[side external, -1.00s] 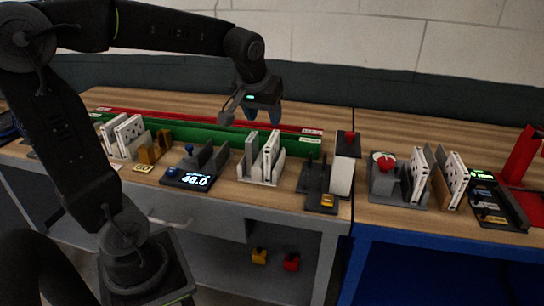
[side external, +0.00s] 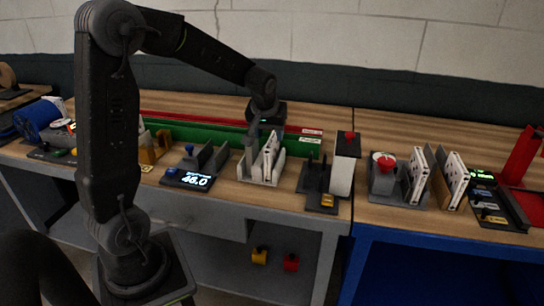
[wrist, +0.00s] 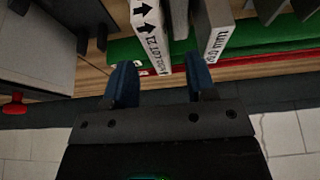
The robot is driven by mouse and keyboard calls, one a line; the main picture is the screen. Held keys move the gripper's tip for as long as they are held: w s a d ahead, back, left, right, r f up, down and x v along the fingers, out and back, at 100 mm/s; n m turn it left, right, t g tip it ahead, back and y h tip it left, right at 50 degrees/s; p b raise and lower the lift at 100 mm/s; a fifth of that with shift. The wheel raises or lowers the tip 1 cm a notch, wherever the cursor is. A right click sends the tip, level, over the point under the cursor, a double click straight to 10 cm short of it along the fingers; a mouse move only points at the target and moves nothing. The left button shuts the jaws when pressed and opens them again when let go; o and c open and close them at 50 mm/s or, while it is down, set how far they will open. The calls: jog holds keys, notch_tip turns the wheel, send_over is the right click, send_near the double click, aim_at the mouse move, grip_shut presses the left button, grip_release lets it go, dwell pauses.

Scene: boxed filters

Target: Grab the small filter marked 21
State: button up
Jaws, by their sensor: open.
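A slim white filter with black arrows and a label that appears to end in 21 (wrist: 148,28) stands in the wrist view between the lines of my two blue fingers, nearer the left one. In the side view it seems to be the right-hand white filter (side external: 271,154) in the pale rack (side external: 262,179). A second slim filter (wrist: 217,42) with a label I cannot read stands to the right in the wrist view. My gripper (wrist: 160,66) is open and empty. In the side view my gripper (side external: 256,132) hangs over the rack, hiding part of the left filter.
A green rail (side external: 200,133) and a red rail run behind the rack. A display box reading 46.0 (side external: 188,179) stands left. A white block with a red knob (side external: 343,172) stands right. More filters (side external: 453,180) stand on the far right.

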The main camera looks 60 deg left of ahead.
aim_at(272, 139)
jog(key=shift+x, duration=2.2)
jog(key=shift+w+f, duration=0.15)
jog(key=shift+f, duration=0.05)
jog(key=shift+c, duration=0.5)
grip_shut()
